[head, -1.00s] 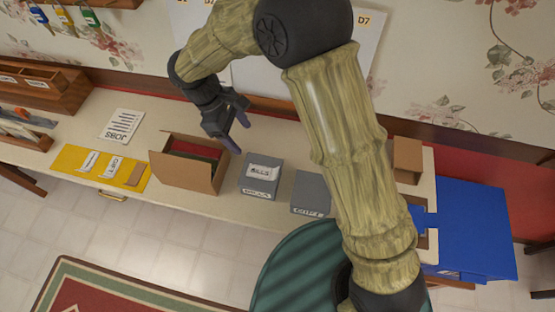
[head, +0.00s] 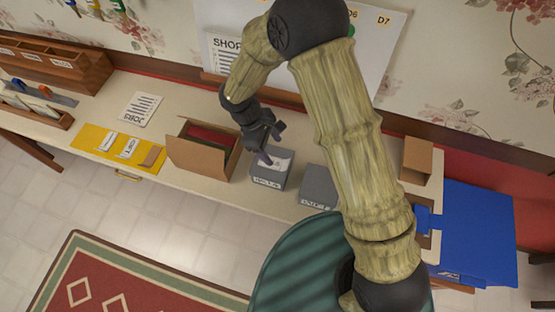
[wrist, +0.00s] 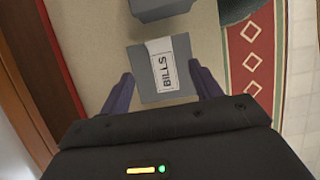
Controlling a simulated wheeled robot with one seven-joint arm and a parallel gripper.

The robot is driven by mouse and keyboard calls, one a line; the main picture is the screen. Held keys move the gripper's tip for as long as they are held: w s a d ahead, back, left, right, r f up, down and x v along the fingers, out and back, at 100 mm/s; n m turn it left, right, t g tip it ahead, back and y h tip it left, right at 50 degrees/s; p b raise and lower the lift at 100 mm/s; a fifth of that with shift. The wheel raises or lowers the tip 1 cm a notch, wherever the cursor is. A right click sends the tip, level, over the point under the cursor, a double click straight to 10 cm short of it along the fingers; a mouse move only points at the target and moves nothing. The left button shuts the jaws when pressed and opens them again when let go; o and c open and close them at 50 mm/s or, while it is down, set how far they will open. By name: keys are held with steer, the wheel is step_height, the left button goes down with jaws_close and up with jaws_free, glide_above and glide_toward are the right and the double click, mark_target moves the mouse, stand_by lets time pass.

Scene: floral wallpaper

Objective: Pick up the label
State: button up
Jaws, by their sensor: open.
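A white label reading BILLS (wrist: 165,66) lies on top of a grey box (wrist: 150,96) in the wrist view. In the head view the label (head: 282,164) is partly covered by my gripper, and the box (head: 268,182) stands near the table's front edge. My gripper (wrist: 163,88) is open and empty, with one finger on each side of the box and label in the wrist view. In the head view my gripper (head: 271,149) is just above the box; whether it touches cannot be told. Two more white labels (head: 106,142) (head: 128,148) lie on a yellow mat (head: 88,138).
An open cardboard box (head: 188,156) stands close left of the grey box. A second grey box (head: 319,186) stands to the right. A paper headed JOBS (head: 141,108) lies farther left. A whiteboard (head: 372,70) is behind, and a blue bin (head: 478,232) is at right.

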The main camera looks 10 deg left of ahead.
mark_target(285, 164)
steer(key=shift+x, duration=0.9)
steer(key=shift+a+f, duration=0.1)
steer(key=shift+f, duration=0.05)
steer(key=shift+s, duration=0.1)
steer(key=shift+d+f+p, duration=0.1)
steer(key=shift+d+p, duration=0.25)
steer(key=shift+d, duration=0.05)
steer(key=p+x, duration=0.1)
steer(key=x, duration=0.3)
steer(key=shift+d+p, duration=0.25)
steer(key=shift+p, duration=0.15)
steer(key=shift+f, duration=0.3)
steer(key=c, duration=1.1)
